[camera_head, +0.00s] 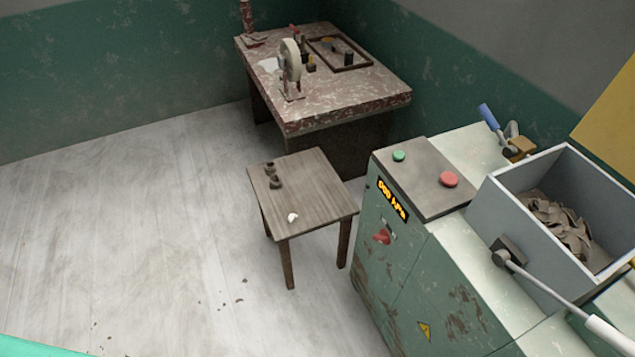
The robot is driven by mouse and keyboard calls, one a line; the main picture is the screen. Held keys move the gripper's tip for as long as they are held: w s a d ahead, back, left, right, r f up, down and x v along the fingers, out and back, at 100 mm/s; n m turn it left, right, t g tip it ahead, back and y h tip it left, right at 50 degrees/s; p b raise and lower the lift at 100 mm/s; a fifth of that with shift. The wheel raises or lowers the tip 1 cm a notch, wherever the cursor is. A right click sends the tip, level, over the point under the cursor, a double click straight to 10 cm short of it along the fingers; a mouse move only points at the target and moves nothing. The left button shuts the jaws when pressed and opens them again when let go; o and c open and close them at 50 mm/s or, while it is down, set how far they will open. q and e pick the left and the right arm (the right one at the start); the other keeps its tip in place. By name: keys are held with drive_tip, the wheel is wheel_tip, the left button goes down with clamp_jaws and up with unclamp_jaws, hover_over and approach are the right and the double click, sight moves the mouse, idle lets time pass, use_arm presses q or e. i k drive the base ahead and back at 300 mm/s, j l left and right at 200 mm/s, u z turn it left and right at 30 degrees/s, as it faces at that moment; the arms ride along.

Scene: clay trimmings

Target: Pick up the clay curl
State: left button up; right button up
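Grey-brown clay curls (562,228) lie heaped in an open grey metal bin (535,238) on top of the green machine at the right. They overlap, so I cannot tell single curls apart well. The bin's near wall hides part of its floor. Small dark curled pieces (275,182) sit near the back left of a wooden stool (313,187) in the middle. I cannot tell if they are clay. Neither of my grippers is in view.
The worn green machine (445,290) has buttons, a white-handled lever (550,288) before the bin and a blue-handled one (489,116) behind. A small white piece (292,217) lies on the stool. A cluttered workbench (350,112) stands behind. The left floor is mostly clear, with small crumbs.

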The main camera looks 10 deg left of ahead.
sight(275, 177)
drive_tip(key=i+j+z, duration=0.3)
drive_tip(key=j+z, duration=0.3)
drive_tip(key=i+j+z, duration=0.3)
drive_tip(key=k+l, duration=0.05)
drive_tip(key=k, duration=0.05)
